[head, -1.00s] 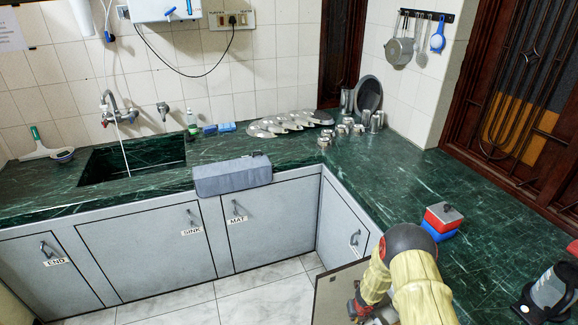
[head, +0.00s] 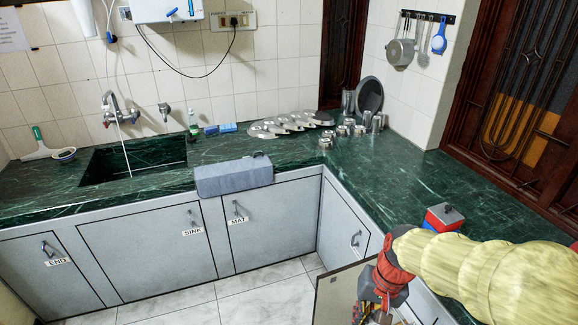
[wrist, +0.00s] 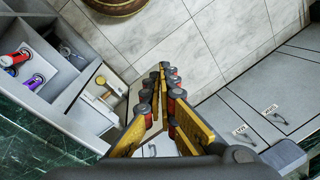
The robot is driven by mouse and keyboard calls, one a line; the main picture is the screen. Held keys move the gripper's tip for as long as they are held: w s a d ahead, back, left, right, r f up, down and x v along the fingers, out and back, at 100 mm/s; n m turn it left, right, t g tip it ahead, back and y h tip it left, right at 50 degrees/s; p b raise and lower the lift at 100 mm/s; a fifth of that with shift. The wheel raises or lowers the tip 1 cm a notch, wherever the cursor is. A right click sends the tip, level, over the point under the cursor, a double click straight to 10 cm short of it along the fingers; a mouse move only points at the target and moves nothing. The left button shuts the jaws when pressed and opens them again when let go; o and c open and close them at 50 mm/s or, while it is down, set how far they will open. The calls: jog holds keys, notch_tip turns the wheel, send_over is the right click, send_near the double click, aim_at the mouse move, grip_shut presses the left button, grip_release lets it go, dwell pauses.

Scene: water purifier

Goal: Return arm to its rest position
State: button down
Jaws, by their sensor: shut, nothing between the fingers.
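My arm crosses the lower right of the head view. My gripper (head: 372,308) hangs at its end, low in front of the cabinets and partly cut off by the bottom edge. In the wrist view my gripper (wrist: 160,72) has its yellow and red fingers together at the tips, with nothing between them. It points down over the tiled floor. The water purifier (head: 165,8) is a white box on the wall at the top left, cut off by the frame.
An open drawer (wrist: 60,70) with several items lies left in the wrist view. The green counter (head: 290,160) bends around the corner. A red and blue box (head: 443,217) stands close to my arm. The floor (wrist: 215,35) has free room.

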jog(key=s+d+r+n+t+h, duration=0.1)
jog(key=s+r+t, duration=0.1)
jog(key=s+r, duration=0.2)
jog(key=s+d+r+n+t, duration=0.1)
jog(key=s+r+t, duration=0.2)
jog(key=r, duration=0.8)
jog(key=shift+s+n+h, duration=0.4)
jog(key=shift+s, duration=0.5)
jog(key=shift+d+r, duration=0.1)
jog(key=shift+d, duration=0.05)
